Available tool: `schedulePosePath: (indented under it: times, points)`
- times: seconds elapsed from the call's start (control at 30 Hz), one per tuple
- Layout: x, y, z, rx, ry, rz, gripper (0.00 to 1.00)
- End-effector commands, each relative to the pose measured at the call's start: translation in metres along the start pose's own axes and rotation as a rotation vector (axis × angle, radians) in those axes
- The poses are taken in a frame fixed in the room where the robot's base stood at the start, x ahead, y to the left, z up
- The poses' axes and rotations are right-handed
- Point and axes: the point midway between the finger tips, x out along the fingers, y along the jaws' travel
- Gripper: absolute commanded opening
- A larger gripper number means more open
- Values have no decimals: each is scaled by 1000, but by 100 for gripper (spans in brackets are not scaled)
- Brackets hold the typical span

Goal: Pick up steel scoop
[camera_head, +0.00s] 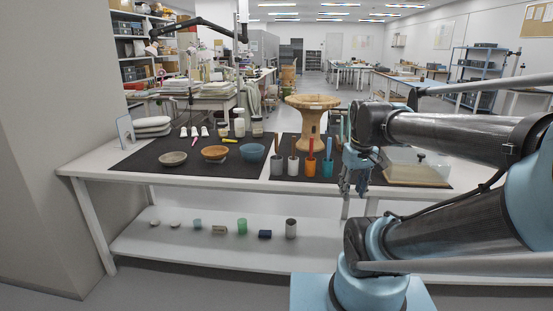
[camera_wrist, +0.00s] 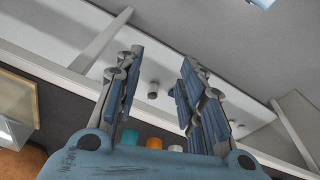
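I cannot pick out a steel scoop with certainty. A grey, metal-looking cylinder (camera_head: 291,228) stands on the lower shelf at the right end of a row of small items. In the wrist view a small grey cylindrical thing (camera_wrist: 153,90) shows on the shelf between my fingers, well beyond them. My gripper (camera_head: 354,190) hangs fingers down in front of the table's front edge, right of the cups. It is open and empty, and its spread fingers show in the wrist view (camera_wrist: 158,72).
The table (camera_head: 82,170) bears a dark mat with a grey bowl (camera_head: 172,158), a wooden bowl (camera_head: 214,153), a blue bowl (camera_head: 252,152), several tool cups including an orange one (camera_head: 310,168), a wooden stand (camera_head: 312,115) and a clear tray (camera_head: 415,175). The lower shelf (camera_head: 190,252) has bare room in front.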

Motion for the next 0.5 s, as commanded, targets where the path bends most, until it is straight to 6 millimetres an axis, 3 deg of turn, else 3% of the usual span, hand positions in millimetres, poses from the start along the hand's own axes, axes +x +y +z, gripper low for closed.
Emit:
schedulePosePath:
  times: [0.2,0.5]
  points:
    - [-52,-10,-66,-217,-24,-18,36]
    - [-107,-36,-155,-512,-54,-45,36]
